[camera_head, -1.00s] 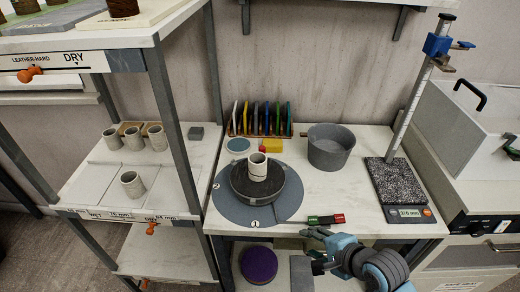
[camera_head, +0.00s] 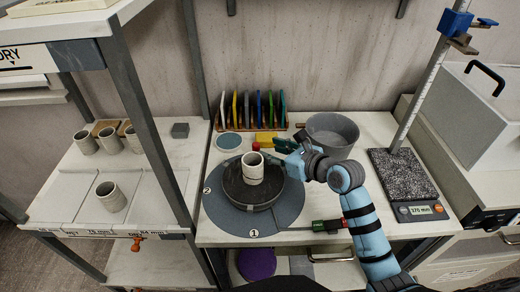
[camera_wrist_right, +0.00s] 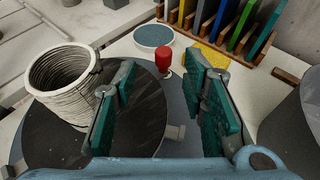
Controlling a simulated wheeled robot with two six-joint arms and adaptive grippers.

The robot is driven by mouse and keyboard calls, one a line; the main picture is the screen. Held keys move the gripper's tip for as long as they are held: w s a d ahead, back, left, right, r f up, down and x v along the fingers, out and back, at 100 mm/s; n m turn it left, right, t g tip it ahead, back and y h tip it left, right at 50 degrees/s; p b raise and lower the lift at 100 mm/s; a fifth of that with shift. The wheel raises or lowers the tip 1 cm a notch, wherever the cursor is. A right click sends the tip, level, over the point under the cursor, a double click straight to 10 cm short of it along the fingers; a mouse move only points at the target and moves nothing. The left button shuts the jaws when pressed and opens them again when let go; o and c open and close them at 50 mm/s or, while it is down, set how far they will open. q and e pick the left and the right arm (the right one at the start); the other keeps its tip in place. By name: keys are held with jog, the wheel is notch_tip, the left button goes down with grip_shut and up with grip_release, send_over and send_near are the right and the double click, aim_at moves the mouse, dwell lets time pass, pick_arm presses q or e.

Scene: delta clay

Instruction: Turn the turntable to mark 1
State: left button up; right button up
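The turntable's dark round head (camera_head: 238,190) sits on a grey-blue round plate (camera_head: 222,214) with mark 1 (camera_head: 254,233) at its front and mark 2 (camera_head: 207,190) at its left. A pale ridged clay cup (camera_head: 252,168) stands upright on the head; it also shows in the right wrist view (camera_wrist_right: 62,85). A small red knob (camera_head: 256,146) is at the turntable's far edge. My right gripper (camera_head: 278,150) is beside the head on its far right side. In the right wrist view its fingers (camera_wrist_right: 160,78) are apart with nothing gripped, and the red knob (camera_wrist_right: 163,58) shows beyond the gap. My left gripper is out of view.
A rack of coloured ribs (camera_head: 252,108) and a yellow block (camera_head: 265,138) stand behind the turntable. A grey tub (camera_head: 331,135) is right of my gripper, a scale (camera_head: 420,211) farther right. Shelves with cups are left.

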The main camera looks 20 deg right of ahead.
aim_at(258, 146)
jog(key=x, duration=0.2)
jog(key=b+x, duration=0.1)
jog(key=x, duration=0.4)
jog(key=shift+d+f, duration=0.25)
jog(key=shift+d, duration=0.1)
jog(key=shift+w, duration=0.2)
jog(key=shift+a+r, duration=0.1)
jog(key=shift+a, duration=0.05)
jog(key=shift+c, duration=0.5)
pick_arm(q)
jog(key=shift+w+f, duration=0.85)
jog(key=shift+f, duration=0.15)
pick_arm(e)
grip_shut()
